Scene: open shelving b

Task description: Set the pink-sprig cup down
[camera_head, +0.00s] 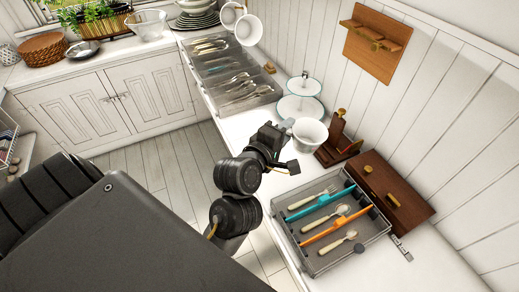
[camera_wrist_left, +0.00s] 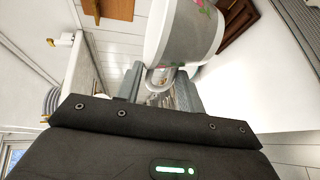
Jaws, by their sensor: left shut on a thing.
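The pink-sprig cup (camera_head: 310,134) is white and stands out over the white counter, right of my left gripper (camera_head: 285,128). In the left wrist view the cup (camera_wrist_left: 185,38) shows pink flowers and green leaves on its side, and it fills the top middle. My left gripper (camera_wrist_left: 165,80) is shut on the cup, at its handle side. I cannot tell whether the cup's base touches the counter (camera_head: 234,131). My right gripper is in neither view.
A two-tier stand (camera_head: 299,107) is just behind the cup. A dark wooden holder (camera_head: 337,150) is close on its right. A grey cutlery tray (camera_head: 319,268) and brown box (camera_head: 397,190) lie nearer. Cutlery organizers (camera_head: 208,72) and hanging cups (camera_head: 248,30) are farther back.

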